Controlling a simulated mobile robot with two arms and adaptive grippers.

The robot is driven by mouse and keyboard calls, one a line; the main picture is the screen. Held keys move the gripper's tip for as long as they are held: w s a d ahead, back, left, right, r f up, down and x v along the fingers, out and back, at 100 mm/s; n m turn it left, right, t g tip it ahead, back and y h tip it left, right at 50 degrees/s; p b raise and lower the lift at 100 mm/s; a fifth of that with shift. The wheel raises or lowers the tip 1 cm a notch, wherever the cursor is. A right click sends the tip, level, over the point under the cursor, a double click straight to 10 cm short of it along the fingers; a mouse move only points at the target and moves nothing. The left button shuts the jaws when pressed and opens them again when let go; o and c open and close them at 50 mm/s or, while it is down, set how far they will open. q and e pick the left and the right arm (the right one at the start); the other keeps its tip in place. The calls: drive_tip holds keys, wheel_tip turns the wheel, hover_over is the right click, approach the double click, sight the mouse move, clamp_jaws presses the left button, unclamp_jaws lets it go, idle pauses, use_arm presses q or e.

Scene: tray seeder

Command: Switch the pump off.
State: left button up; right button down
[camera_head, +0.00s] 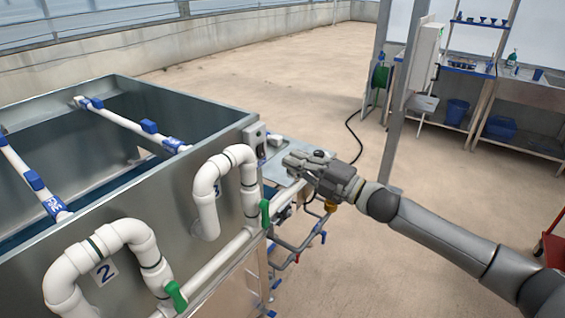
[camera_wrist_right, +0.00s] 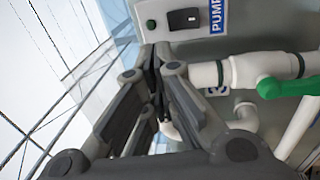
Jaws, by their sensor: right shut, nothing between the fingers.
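The pump switch box (camera_wrist_right: 168,40) is a pale box on a grey metal wall in the right wrist view. It carries a black rocker switch (camera_wrist_right: 184,18) and a round green button or lamp (camera_wrist_right: 150,25). A blue and white PUMP label (camera_wrist_right: 217,15) is beside it. In the head view the box (camera_head: 254,140) sits at the near right corner of the metal tank. My right gripper (camera_head: 288,160) is shut and empty, just right of the box. In the wrist view its fingertips (camera_wrist_right: 158,55) appear just below the box; contact cannot be told. My left gripper is out of view.
The metal tank (camera_head: 195,112) fills the left. White pipes with green valve handles (camera_head: 265,213) run along its front, close to my right gripper. Smaller pipework (camera_head: 292,243) is below the gripper. Open floor lies behind and right.

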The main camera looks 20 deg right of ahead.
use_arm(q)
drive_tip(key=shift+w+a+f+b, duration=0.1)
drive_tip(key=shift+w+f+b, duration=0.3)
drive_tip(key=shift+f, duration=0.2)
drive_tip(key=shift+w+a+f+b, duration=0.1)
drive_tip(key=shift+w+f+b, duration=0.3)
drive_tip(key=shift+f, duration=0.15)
use_arm(e)
drive_tip(key=v, duration=0.2)
drive_tip(key=r+v, duration=0.1)
drive_tip(key=v, duration=0.1)
drive_tip(key=shift+s+d, duration=0.2)
drive_tip(key=shift+s, duration=0.05)
